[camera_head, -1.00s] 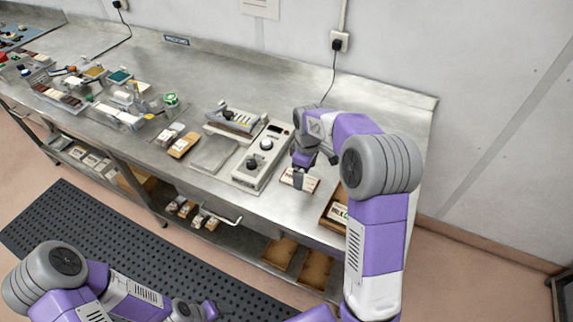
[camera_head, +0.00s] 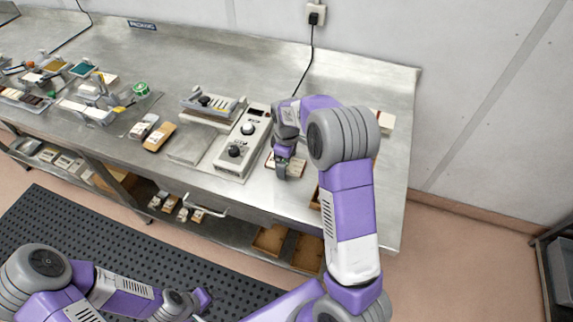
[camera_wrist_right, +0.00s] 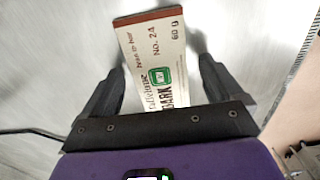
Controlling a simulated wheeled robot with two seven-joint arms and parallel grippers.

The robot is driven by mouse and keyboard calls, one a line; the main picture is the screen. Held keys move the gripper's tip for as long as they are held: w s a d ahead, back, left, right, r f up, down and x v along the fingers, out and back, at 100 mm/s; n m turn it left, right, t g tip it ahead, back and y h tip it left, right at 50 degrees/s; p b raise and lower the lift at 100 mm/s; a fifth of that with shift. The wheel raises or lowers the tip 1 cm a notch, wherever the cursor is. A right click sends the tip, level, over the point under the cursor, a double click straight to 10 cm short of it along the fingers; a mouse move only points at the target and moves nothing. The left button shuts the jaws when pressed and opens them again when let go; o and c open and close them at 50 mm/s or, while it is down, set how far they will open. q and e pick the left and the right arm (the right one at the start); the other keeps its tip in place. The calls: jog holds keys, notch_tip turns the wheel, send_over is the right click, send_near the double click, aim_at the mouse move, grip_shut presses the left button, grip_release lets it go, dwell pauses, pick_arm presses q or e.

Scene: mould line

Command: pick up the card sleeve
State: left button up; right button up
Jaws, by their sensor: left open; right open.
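The card sleeve (camera_head: 298,168) is a flat cream sleeve with brown print, lying on the steel bench right of the grey control unit. In the right wrist view the sleeve (camera_wrist_right: 152,50) shows "No. 24", "60 g", "DARK" and a green square. My right gripper (camera_head: 283,171) is over it, pointing down, and hides part of it. In the wrist view the right gripper's fingers (camera_wrist_right: 158,82) are open, one on each side of the sleeve's near part, with gaps; the height above it cannot be told. My left arm is low at the left; its fingers are not visible.
The control unit with knobs (camera_head: 240,140) stands close left of the sleeve. A brown tray (camera_head: 314,197) is mostly hidden behind my right arm. A white item (camera_head: 383,121) lies beyond that arm. The bench's front edge is near; bare steel (camera_head: 262,192) lies in front.

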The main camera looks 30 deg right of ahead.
jog(key=c, duration=1.1)
jog(key=shift+r, duration=0.1)
